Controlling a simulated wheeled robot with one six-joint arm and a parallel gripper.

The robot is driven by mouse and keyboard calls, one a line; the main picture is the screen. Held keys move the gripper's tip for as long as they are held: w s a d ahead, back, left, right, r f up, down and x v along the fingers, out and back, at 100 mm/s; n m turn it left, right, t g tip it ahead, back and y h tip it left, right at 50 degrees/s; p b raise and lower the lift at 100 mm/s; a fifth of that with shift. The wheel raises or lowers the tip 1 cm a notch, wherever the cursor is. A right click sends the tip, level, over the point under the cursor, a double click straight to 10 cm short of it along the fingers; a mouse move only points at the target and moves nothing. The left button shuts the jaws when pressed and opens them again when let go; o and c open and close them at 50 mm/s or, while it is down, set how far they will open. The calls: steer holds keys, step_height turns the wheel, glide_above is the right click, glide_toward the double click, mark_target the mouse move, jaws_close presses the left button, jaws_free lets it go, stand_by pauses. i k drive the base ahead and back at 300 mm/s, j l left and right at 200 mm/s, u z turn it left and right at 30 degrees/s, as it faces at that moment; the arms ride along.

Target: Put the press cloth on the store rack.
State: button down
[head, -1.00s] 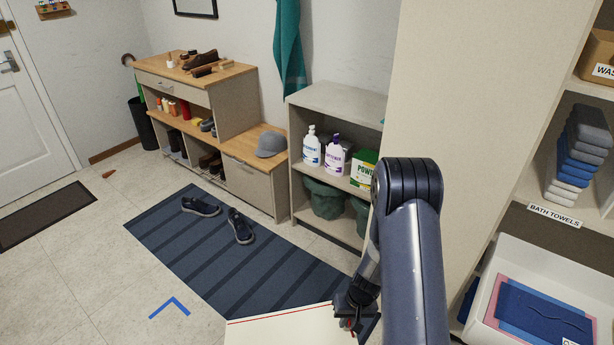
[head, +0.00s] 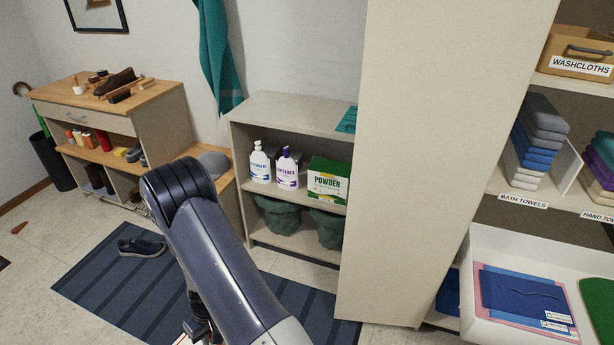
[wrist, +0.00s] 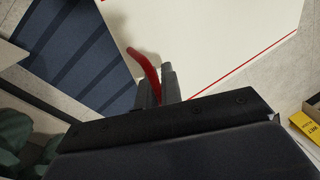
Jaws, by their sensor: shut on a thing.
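The press cloth appears to be the large cream sheet (wrist: 215,40) with a thin red line near its edge. It fills much of the wrist view, and its far end is out of frame. My gripper (wrist: 160,80) is shut on it, with a curved red strip between the fingers. In the head view my gripper (head: 203,330) is low at the bottom edge, mostly hidden by my arm. A tall shelf rack (head: 508,85) with labelled shelves stands at the right; I cannot tell whether it is the store rack.
The rack holds folded bath towels (head: 540,145), a washcloths box (head: 580,55) and a white tray (head: 480,240) with folded cloths. A low grey shelf (head: 290,110) holds bottles and a powder box (head: 328,180). A striped mat (head: 100,285) with a shoe (head: 142,247) lies left. A yellow sign (wrist: 305,128) shows right.

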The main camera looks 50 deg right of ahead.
mark_target(293, 110)
steer(key=i+z, duration=0.4)
steer(key=i+j+z, duration=0.15)
steer(key=i+z, duration=0.25)
steer(key=i+j+z, duration=0.1)
steer(key=z, duration=0.3)
steer(key=i+j+z, duration=0.15)
steer(key=z, duration=0.25)
steer(key=i+j+z, duration=0.2)
steer(key=z, duration=0.25)
steer(key=i+j+z, duration=0.15)
steer(key=z, duration=0.25)
steer(key=j, duration=0.1)
